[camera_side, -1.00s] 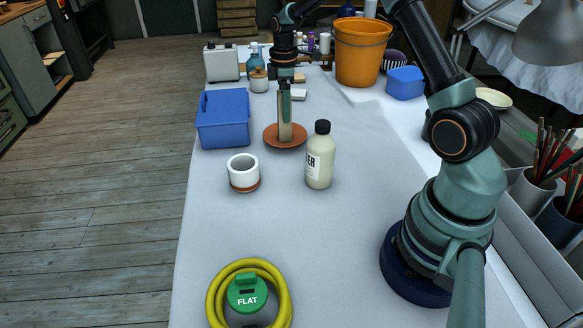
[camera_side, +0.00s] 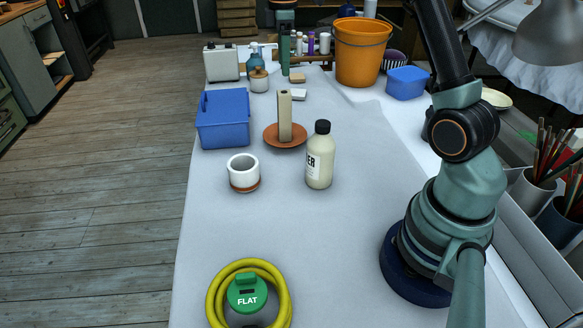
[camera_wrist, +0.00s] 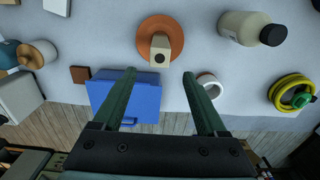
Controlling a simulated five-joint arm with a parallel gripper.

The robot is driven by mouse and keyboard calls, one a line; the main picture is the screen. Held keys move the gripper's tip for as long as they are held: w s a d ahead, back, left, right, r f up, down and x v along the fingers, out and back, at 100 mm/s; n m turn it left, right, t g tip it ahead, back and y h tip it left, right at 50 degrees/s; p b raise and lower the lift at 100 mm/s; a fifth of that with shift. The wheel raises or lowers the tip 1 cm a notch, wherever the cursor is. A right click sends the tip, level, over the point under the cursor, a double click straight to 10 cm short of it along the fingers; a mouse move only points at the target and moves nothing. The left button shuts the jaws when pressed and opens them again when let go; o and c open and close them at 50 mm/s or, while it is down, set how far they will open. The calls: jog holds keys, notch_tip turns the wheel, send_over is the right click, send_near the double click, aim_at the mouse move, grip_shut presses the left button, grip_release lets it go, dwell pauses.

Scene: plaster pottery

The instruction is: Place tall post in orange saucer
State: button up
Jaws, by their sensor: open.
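The tall post (camera_side: 285,115) is a beige upright block with a dark hole near its top. It stands upright in the orange saucer (camera_side: 271,140), inside its rim. In the wrist view the post (camera_wrist: 160,50) is seen from above, on the saucer (camera_wrist: 148,26). The post's foot is visible on the saucer.
A blue box (camera_side: 223,122) stands left of the saucer. A white cup (camera_side: 244,172) and a cream bottle with a black cap (camera_side: 320,158) stand in front. A yellow coil (camera_side: 219,300) lies at the near edge. An orange bucket (camera_side: 360,58) is behind. The near middle of the table is clear.

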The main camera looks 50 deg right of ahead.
jog(key=s+a+r+m+t, duration=0.35)
jog(key=s+a+r, duration=0.25)
jog(key=s+a, duration=0.25)
jog(key=s+a+f+m+t, duration=0.2)
jog(key=s+a+m, duration=0.3)
jog(key=s+a, duration=0.2)
jog(key=shift+s+a+f, duration=0.35)
jog(key=shift+s, duration=0.95)
jog(key=shift+m, duration=0.25)
